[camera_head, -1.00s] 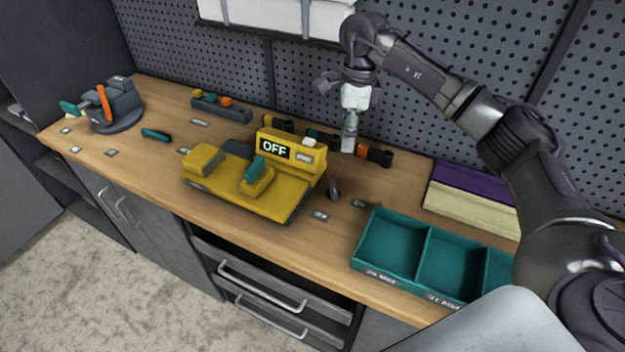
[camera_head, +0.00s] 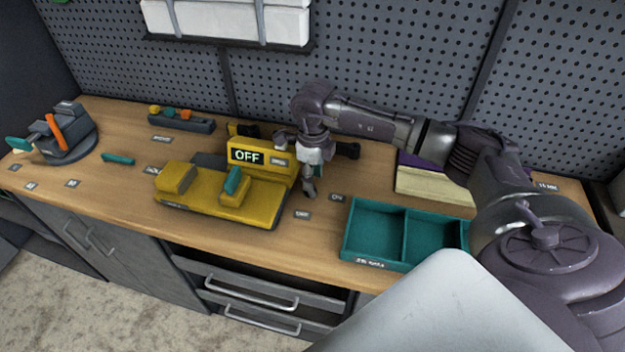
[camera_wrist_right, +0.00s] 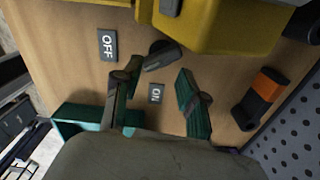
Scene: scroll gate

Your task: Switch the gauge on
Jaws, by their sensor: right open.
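The yellow gauge (camera_head: 262,200) sits on the bench, and its display (camera_head: 247,156) reads OFF. A small dark lever (camera_head: 308,188) stands at the gauge's right side; it also shows in the right wrist view (camera_wrist_right: 163,54). Near it are an OFF label (camera_head: 302,214) and an ON label (camera_head: 337,197). In the wrist view the lever's end points toward the OFF label (camera_wrist_right: 107,45). My right gripper (camera_head: 309,170) points down over the lever, open and empty. In the wrist view its fingertips (camera_wrist_right: 157,76) are apart, with the lever just beyond and between them. Contact cannot be told. My left gripper is out of view.
A teal divided tray (camera_head: 404,238) lies to the right of the labels. A dark rack with coloured knobs (camera_head: 182,122) and a grey vise-like device (camera_head: 64,138) stand to the left. The pegboard wall (camera_head: 390,60) closes off the back. Dark and orange clamps lie behind the gauge.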

